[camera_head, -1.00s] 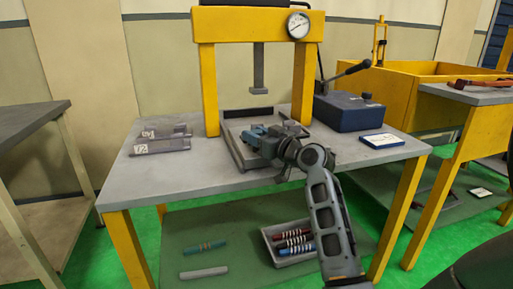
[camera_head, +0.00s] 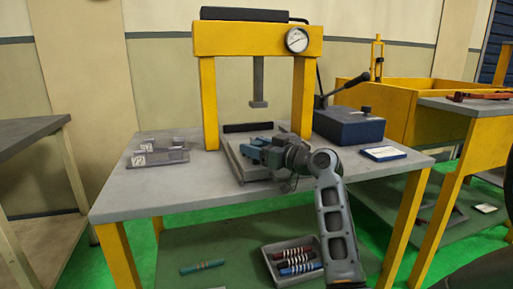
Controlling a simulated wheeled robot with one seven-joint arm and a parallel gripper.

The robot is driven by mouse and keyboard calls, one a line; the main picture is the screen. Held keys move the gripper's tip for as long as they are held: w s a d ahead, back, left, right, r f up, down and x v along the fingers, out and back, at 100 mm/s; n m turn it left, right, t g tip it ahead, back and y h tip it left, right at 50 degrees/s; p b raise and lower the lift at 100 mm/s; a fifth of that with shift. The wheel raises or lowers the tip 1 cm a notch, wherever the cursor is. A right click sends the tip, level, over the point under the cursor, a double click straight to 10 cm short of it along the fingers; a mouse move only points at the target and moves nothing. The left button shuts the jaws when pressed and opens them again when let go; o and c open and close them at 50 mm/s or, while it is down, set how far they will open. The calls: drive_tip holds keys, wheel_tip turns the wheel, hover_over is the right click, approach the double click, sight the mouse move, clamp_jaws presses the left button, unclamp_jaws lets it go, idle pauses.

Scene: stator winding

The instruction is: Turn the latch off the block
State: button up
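My gripper (camera_head: 252,148) reaches over the bench under the yellow press frame, low above a grey tray-like fixture (camera_head: 241,170). A blue-teal part shows at the end of my arm. I cannot tell whether it is the block or part of my gripper. The latch cannot be made out; it is too small or hidden by my arm. Whether the fingers are open or shut does not show.
The yellow press (camera_head: 209,100) with a gauge (camera_head: 297,40) stands over the fixture. A blue pump box (camera_head: 349,126) with a lever is at right. A labelled card (camera_head: 383,153) lies before it. Clear blocks (camera_head: 158,157) lie at left. A bin (camera_head: 271,256) of coloured rolls is below.

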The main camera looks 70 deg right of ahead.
drive_tip(key=v, duration=0.7)
drive_tip(key=shift+s+a, duration=0.1)
drive_tip(key=shift+s, duration=0.3)
drive_tip(key=shift+r, duration=0.1)
